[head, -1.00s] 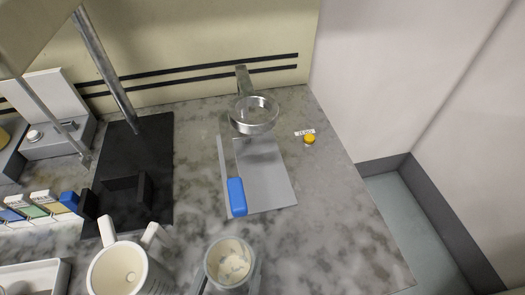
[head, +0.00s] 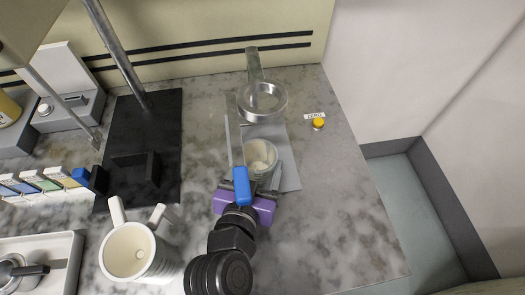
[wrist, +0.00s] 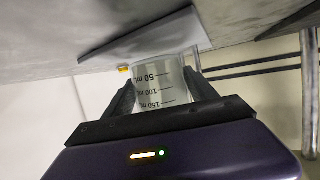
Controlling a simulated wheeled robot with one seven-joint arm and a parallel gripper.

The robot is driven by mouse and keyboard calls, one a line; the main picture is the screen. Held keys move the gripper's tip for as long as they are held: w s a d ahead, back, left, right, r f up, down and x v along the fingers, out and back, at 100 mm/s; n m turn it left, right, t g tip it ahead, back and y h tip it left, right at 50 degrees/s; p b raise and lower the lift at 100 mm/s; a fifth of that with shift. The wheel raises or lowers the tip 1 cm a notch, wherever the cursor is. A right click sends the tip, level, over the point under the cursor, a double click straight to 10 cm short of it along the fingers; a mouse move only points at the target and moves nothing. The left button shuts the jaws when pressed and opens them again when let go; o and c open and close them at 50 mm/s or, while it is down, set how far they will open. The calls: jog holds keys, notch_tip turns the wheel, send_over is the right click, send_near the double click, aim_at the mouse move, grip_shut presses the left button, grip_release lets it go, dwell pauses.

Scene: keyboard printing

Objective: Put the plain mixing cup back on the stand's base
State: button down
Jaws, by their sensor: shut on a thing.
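The plain mixing cup (head: 259,153) is clear, with mL marks that show in the wrist view (wrist: 150,88). My gripper (head: 256,180) is shut on it, with one dark finger on each side. The cup is over the grey plate (head: 289,172), in front of the metal ring (head: 262,101); this plate looks like a stand's base. I cannot tell whether the cup touches the plate. In the wrist view the plate (wrist: 125,33) is close to the cup's far end.
A black plate with a metal rod (head: 160,110) is on the left. A small yellow button (head: 318,123) is at the right. The counter (head: 345,220) is clear at front right.

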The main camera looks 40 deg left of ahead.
aim_at(262, 157)
jog(key=shift+w+a, duration=0.15)
jog(key=shift+w, duration=0.25)
jog(key=x, duration=0.3)
jog(key=shift+w+a+r+p, duration=0.1)
jog(key=shift+r+p, duration=0.05)
jog(key=shift+p, duration=0.25)
jog(key=shift+f, duration=0.4)
jog(key=shift+f, duration=0.1)
jog(key=shift+f, duration=0.15)
jog(key=shift+c, duration=1.3)
grip_release()
jog(key=shift+r, duration=0.3)
jog(key=b+v, duration=0.1)
jog(key=v, duration=1.1)
